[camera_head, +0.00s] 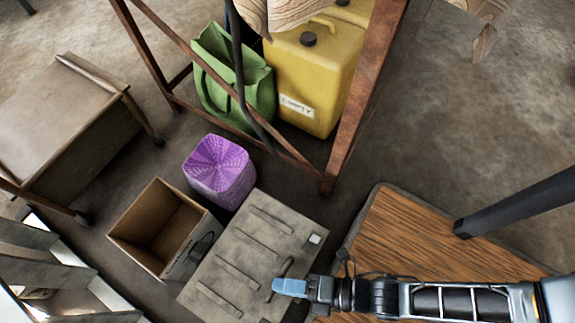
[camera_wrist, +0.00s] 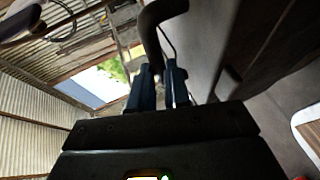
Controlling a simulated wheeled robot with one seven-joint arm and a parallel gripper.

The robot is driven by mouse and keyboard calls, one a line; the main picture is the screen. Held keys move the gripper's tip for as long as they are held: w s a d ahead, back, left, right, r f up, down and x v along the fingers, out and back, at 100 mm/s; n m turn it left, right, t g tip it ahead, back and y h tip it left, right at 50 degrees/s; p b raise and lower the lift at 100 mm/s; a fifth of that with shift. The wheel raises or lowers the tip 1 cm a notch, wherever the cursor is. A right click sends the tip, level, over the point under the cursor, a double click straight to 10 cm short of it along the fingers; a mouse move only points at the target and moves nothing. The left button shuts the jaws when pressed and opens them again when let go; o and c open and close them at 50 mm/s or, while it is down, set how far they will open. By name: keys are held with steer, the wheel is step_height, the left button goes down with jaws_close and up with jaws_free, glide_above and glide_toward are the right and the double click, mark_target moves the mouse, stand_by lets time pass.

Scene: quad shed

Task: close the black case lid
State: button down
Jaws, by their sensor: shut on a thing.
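The case lid (camera_head: 245,250) is a dusty grey-brown ribbed panel low in the middle of the head view, with a pale square label near its right corner. A thin dark curved handle (camera_head: 281,268) is on its right part. My gripper (camera_head: 278,286) has blue tips and reaches over the lid from the right. In the wrist view the two fingers of my gripper (camera_wrist: 158,75) are shut on the dark curved handle (camera_wrist: 152,30). The ribbed dark lid (camera_wrist: 235,60) fills the right side there. The case body is hidden, and I cannot tell how far the lid stands open.
An open cardboard box (camera_head: 165,225) stands close left of the lid. A purple basket (camera_head: 219,172) is behind it. A rusty frame (camera_head: 340,150) holds a green bag (camera_head: 230,85) and a yellow can (camera_head: 310,75). A wooden board (camera_head: 430,240) lies to the right.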

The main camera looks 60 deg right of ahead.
steer(key=shift+s+f, duration=0.15)
steer(key=shift+f, duration=0.35)
steer(key=c, duration=1.1)
jaws_free()
steer(key=shift+s+d+r, duration=0.1)
steer(key=shift+s, duration=0.05)
steer(key=p+v, duration=0.2)
steer(key=v, duration=0.5)
steer(key=shift+r, duration=0.2)
steer(key=shift+d+r, duration=0.1)
steer(key=shift+d, duration=0.05)
